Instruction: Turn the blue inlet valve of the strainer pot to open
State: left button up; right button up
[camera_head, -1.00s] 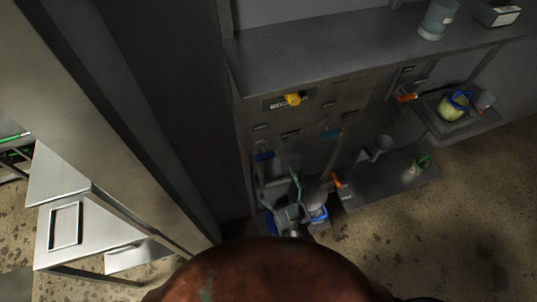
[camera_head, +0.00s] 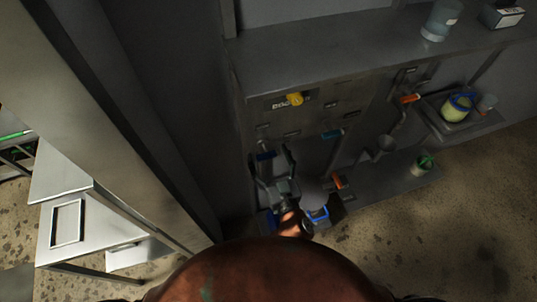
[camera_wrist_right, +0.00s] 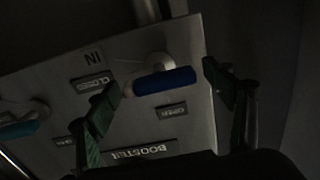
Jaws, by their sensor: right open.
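The blue valve handle (camera_head: 265,155) is on the grey panel, at the panel's lower left in the head view. In the right wrist view the blue handle (camera_wrist_right: 165,80) lies crosswise beside a light round hub, with a CLOSED plate (camera_wrist_right: 92,81) and an OPEN plate (camera_wrist_right: 171,111) near it. My right gripper (camera_head: 271,160) is open at this handle. In the wrist view its two green-grey fingers (camera_wrist_right: 163,82) stand apart on either side of the handle, with nothing gripped. Whether a finger touches the handle I cannot tell. My left gripper is out of view.
A steel post stands left.

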jog(key=c, duration=1.2)
jog(key=shift+o, duration=0.2)
jog(key=n+p, duration=0.1)
jog(key=n, duration=0.1)
jog(key=shift+r+n+p, duration=0.1)
jog(key=shift+n+p, duration=0.3)
jog(key=n+p, duration=0.1)
jog(key=n, duration=0.1)
jog(key=shift+a+n, duration=0.1)
jog(key=shift+n, duration=0.3)
jog(key=n+p, duration=0.1)
jog(key=n, duration=0.1)
jog(key=shift+n, duration=0.4)
jog(key=n, duration=0.3)
jog(key=shift+a+n+p, duration=0.1)
jog(key=shift+n+p, duration=0.2)
jog(key=shift+p, duration=0.05)
jog(key=n, duration=0.4)
jog(key=n+p, duration=0.1)
jog(key=n, duration=0.1)
jog(key=shift+f, duration=0.25)
